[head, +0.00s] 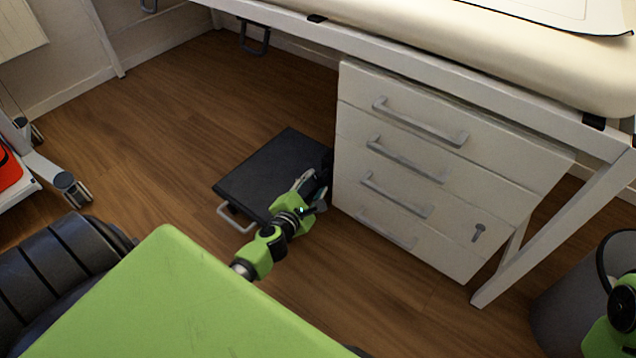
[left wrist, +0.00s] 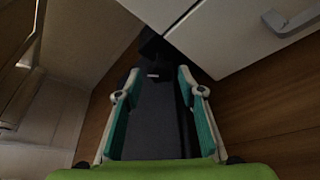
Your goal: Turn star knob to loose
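A flat black board (head: 278,168) with a grey handle at its near left end lies low on the floor, beside the white drawer unit. My left gripper (head: 312,188) is above the board's right side, close to the drawer unit. In the left wrist view my left gripper (left wrist: 157,82) is open, its two teal-padded fingers spread over the dark board (left wrist: 152,125). A dark fitting (left wrist: 155,48) with a small white mark lies beyond the fingertips. I cannot make out a star knob; it may be hidden or too dark. My right gripper is not in view.
The white drawer unit (head: 440,165) with grey handles stands just right of my left gripper, under a padded table (head: 480,40). A grey bin (head: 570,310) is at the lower right. A wheeled stand (head: 45,170) is at the left. The wooden floor between is clear.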

